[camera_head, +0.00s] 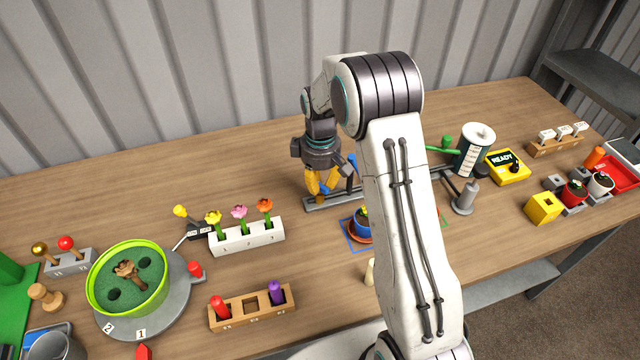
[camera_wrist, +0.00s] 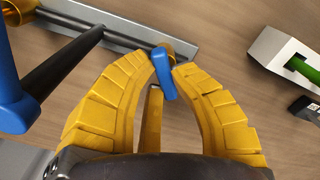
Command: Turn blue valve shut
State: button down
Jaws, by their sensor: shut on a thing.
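A small blue valve handle (camera_wrist: 163,72) sits on a yellow-brown fitting at the grey metal rail (camera_wrist: 120,32) in the wrist view. My gripper (camera_wrist: 167,74) has its yellow fingers closed around the blue handle from both sides. In the head view my gripper (camera_head: 321,192) points down at the left end of the rail (camera_head: 345,199), with a bit of blue between its fingers. The valve body is mostly hidden by the fingers, so its exact angle is hard to tell.
A taller blue-tipped dark lever (camera_head: 352,168) stands just right of my gripper; it shows large in the wrist view (camera_wrist: 12,95). A white flower holder (camera_head: 247,237) is to the left. A blue pot (camera_head: 361,224) sits in front. My arm hides the table's middle.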

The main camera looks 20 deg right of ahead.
aim_at(321, 184)
jog(key=m, duration=0.3)
jog(key=m+b, duration=0.1)
jog(key=m, duration=0.2)
jog(key=shift+s+f+m, duration=0.1)
jog(key=shift+s+m, duration=0.1)
jog(key=shift+m, duration=0.2)
dwell(0.4)
jog(key=c, duration=1.1)
grip_release()
jog(key=shift+o, duration=0.2)
notch_tip(321, 184, up, 12)
